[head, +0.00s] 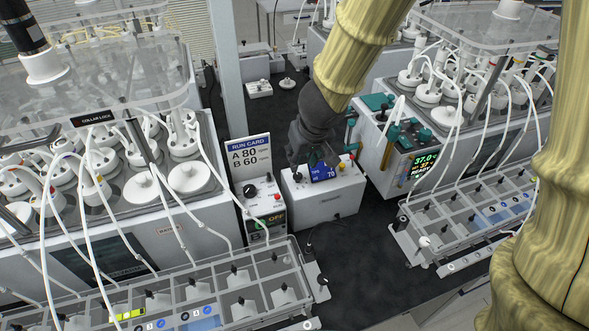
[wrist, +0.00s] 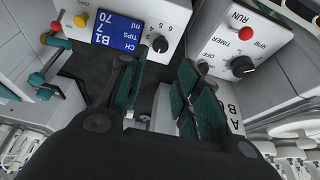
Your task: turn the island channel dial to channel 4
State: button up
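The island channel box (head: 322,203) is a white unit with a blue screen reading B1 and 70. In the wrist view its blue screen (wrist: 118,31) also shows a 7. Beside the screen is a small black channel dial (wrist: 160,44) with printed numbers around it, 4, 5 and 6 among them; which one it points to I cannot tell. My gripper (head: 308,156) is over the top of the box in the head view. In the wrist view my gripper (wrist: 165,82) is open, its teal-padded fingers apart and empty, with the dial beyond the gap. I see no contact with the dial.
Left of the box stands a white controller with a black timer dial (wrist: 242,66) and a red button (wrist: 246,34), under a run card (head: 249,160) reading A 80, B 60. A teal-trimmed unit (head: 402,150) stands to the right. Reactor racks with tubes flank both sides.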

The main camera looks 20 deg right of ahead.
aim_at(298, 175)
jog(key=f+b, duration=0.1)
jog(key=s+f+b, duration=0.1)
jog(key=f, duration=0.1)
jog(key=shift+d+f, duration=0.2)
jog(key=shift+f, duration=0.05)
jog(key=w+f, duration=0.1)
jog(key=w+f+b, duration=0.1)
jog(key=w+f, duration=0.1)
jog(key=w+f+b, duration=0.1)
jog(key=shift+w+a+f, duration=0.2)
jog(key=shift+a+f, duration=0.05)
jog(key=shift+f, duration=0.05)
jog(key=shift+w+d+f, duration=0.15)
jog(key=shift+s+r+b, duration=0.15)
jog(key=shift+s+r, duration=0.05)
jog(key=shift+s, duration=0.35)
jog(key=shift+s+r+b, duration=0.15)
jog(key=shift+s, duration=0.35)
jog(key=shift+w+f, duration=0.55)
jog(key=shift+w, duration=0.2)
jog(key=shift+c, duration=0.6)
jog(key=c, duration=0.3)
jog(key=shift+s+r, duration=0.1)
grip_shut()
jog(key=shift+s+r, duration=0.1)
jog(key=shift+r, duration=0.05)
